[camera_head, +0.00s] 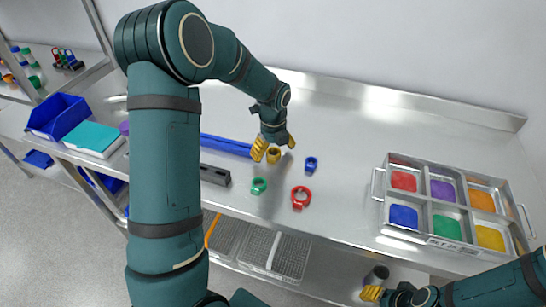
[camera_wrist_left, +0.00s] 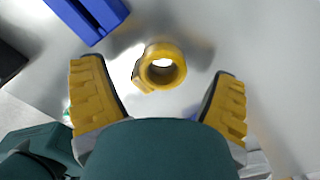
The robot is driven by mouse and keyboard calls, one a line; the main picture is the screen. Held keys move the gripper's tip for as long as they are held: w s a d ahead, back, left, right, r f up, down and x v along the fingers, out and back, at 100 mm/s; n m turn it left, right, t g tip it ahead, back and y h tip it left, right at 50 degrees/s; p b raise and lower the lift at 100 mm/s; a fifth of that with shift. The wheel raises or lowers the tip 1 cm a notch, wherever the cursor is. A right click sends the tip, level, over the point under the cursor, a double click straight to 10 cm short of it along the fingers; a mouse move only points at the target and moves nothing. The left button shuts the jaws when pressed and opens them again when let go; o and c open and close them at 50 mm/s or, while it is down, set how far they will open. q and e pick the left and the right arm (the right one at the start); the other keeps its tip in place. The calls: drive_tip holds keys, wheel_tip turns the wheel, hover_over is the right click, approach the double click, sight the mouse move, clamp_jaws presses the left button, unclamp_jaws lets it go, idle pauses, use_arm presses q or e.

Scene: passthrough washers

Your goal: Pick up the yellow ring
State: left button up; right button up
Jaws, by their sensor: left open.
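The yellow ring (camera_head: 273,157) lies on the metal table, just beyond the fingertips of my left gripper (camera_head: 275,147). In the left wrist view the ring (camera_wrist_left: 166,80) shows its round opening, with a small tab at its lower left. The two yellow fingers of the left gripper (camera_wrist_left: 160,72) are spread wide on either side of the ring, with clear gaps and no visible contact. My right gripper (camera_head: 374,288) is low at the right, in front of the table edge; its finger opening is unclear.
A blue ring (camera_head: 311,164), a green ring (camera_head: 259,186) and a red ring (camera_head: 300,197) lie nearby. A blue bar (camera_head: 225,145) and a black bar (camera_head: 214,175) lie to the left. A compartmented metal tray (camera_head: 379,190) with coloured sections stands at the right.

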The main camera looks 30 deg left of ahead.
use_arm(q)
drive_tip(key=shift+f, duration=0.45)
drive_tip(key=c, duration=1.1)
